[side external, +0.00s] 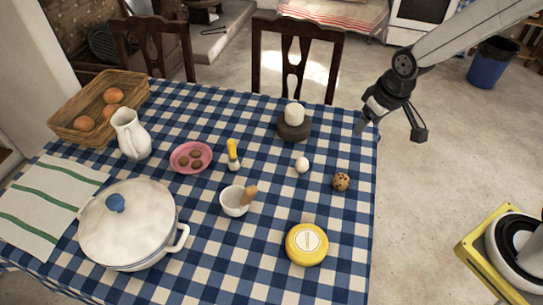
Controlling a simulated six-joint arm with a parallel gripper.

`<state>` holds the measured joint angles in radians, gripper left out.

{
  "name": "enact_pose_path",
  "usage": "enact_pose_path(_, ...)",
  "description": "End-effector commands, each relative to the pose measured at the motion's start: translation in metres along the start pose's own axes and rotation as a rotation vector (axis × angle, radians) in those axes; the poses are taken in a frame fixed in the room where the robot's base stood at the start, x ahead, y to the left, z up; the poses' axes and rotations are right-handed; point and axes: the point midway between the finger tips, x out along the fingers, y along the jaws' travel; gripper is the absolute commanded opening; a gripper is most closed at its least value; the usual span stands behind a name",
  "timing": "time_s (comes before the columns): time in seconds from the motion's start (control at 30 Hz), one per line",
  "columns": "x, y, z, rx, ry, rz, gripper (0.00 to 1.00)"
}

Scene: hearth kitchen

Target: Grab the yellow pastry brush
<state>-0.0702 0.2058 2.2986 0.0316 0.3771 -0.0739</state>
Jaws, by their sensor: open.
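The yellow pastry brush (233,154) is on the blue checked tablecloth, near the middle of the table. Its yellow handle points away from the camera and its pale bristle end is towards the camera. It lies just right of a pink bowl (191,157) and behind a white mortar (234,201). My gripper (391,129) is at the table's right edge, above the cloth, with its fingers spread apart and nothing between them. It is well to the right of the brush and does not touch it.
Near my gripper are a candle on a dark holder (293,125), a white egg (302,165) and a speckled egg (341,182). A yellow round tin (307,244) is in front. A white pot (128,225), jug (131,134) and basket (99,108) fill the left. Chairs (295,58) stand behind.

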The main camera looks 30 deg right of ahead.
Motion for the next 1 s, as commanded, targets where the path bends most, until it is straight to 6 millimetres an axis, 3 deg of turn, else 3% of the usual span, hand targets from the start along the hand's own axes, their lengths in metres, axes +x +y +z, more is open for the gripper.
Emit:
enact_pose_path(0.2, 0.026, -0.025, -0.062, -0.093, 0.022, -0.026, 0.75)
enact_pose_path(0.5, 0.069, -0.069, -0.13, -0.219, 0.054, -0.062, 0.75)
enact_pose_path(0.8, 0.118, -0.122, -0.181, -0.345, 0.088, -0.1, 0.75)
enact_pose_path(1.0, 0.15, -0.161, -0.202, -0.424, 0.111, -0.127, 0.75)
